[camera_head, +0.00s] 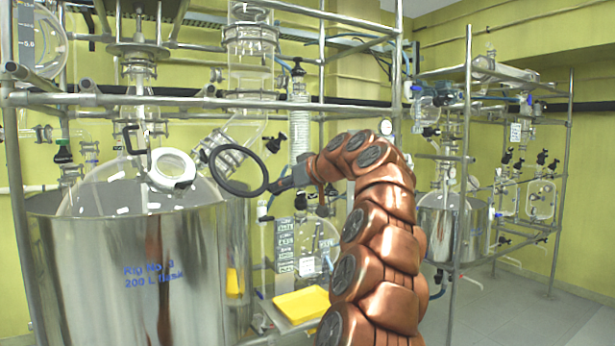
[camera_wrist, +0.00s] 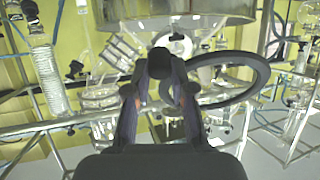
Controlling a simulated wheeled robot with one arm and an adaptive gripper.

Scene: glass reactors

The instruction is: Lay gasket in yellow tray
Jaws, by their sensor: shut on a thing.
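The gasket (camera_head: 214,176) is a black ring held in the air in front of the steel vessel in the head view. My gripper (camera_head: 276,186) is shut on the ring's right edge. The ring is tilted, and its opening shows the background. In the wrist view the gasket (camera_wrist: 263,76) extends to the right from my gripper (camera_wrist: 162,88). The yellow tray (camera_head: 302,303) lies on a low surface, lower and to the right of the ring in the head view. It looks empty where it shows; my arm stands close at its right end.
A large steel vessel (camera_head: 130,280) marked "Rig No 3 200 L" with a glass flask stands at the left. Metal frame bars (camera_head: 200,101) cross above. Grey boxes (camera_head: 284,245) and a clear glass vessel (camera_head: 318,240) stand behind the tray. Open floor (camera_head: 530,310) lies at the right.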

